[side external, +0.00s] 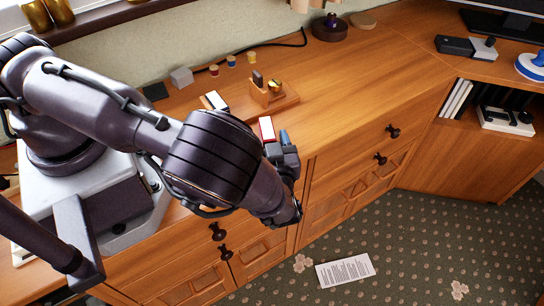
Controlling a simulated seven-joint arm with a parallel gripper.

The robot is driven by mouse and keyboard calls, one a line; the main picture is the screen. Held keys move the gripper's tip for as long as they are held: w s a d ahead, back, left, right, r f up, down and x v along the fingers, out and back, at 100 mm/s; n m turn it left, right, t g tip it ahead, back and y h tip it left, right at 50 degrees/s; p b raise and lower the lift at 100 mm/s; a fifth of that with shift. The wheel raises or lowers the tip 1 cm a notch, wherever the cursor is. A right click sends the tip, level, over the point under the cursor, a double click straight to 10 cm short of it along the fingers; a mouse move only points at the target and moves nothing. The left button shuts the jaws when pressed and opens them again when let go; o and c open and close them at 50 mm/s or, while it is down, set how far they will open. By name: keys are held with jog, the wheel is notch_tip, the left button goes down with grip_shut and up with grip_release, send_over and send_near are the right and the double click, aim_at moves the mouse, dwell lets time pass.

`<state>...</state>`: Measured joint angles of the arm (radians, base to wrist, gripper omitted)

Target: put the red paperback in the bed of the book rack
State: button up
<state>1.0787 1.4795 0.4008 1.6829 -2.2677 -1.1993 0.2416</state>
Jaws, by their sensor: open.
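The red paperback (267,129) stands on the wooden cabinet top near its front edge, with a pale top face and red edges. My gripper (280,149) is open, right at the near side of the paperback. I cannot tell whether its fingers are around the book or touching it, because the wrist and arm hide the book's lower part. The book rack (286,101) is a low wooden stand behind the paperback, holding a dark upright piece and a gold-coloured one.
A dark-and-white book-like block (217,101) stands left of the rack. The cabinet top right of the rack is clear. A printed sheet (345,271) lies on the carpet.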

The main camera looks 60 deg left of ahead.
jog(key=s+f+v, duration=0.1)
jog(key=v, duration=1.2)
jog(key=w+d+r+m+t+h, duration=0.2)
jog(key=w+r+m+t+h, duration=0.15)
jog(key=w+r+h, duration=1.2)
jog(key=w+a+r+m+t, duration=0.15)
jog(key=w+r, duration=0.25)
jog(key=r, duration=0.7)
jog(key=s+a+r+m+h, duration=0.3)
jog(key=s+r+h, duration=0.1)
jog(key=r, duration=0.3)
jog(key=s+a+r+m+g, duration=0.1)
jog(key=s+a+m+g, duration=0.1)
jog(key=s+a, duration=0.3)
jog(key=s+a+r+m+g, duration=0.2)
jog(key=s+a, duration=0.3)
jog(key=s, duration=0.4)
jog(key=shift+s+m, duration=0.3)
jog(key=shift+m, duration=0.3)
jog(key=shift+o, duration=0.4)
jog(key=s+a+f+g+y, duration=0.1)
jog(key=s+a+g+y, duration=0.1)
jog(key=s+a, duration=0.4)
jog(key=shift+s+f+y, duration=0.4)
jog(key=shift+s+y, duration=0.25)
jog(key=shift+s, duration=0.5)
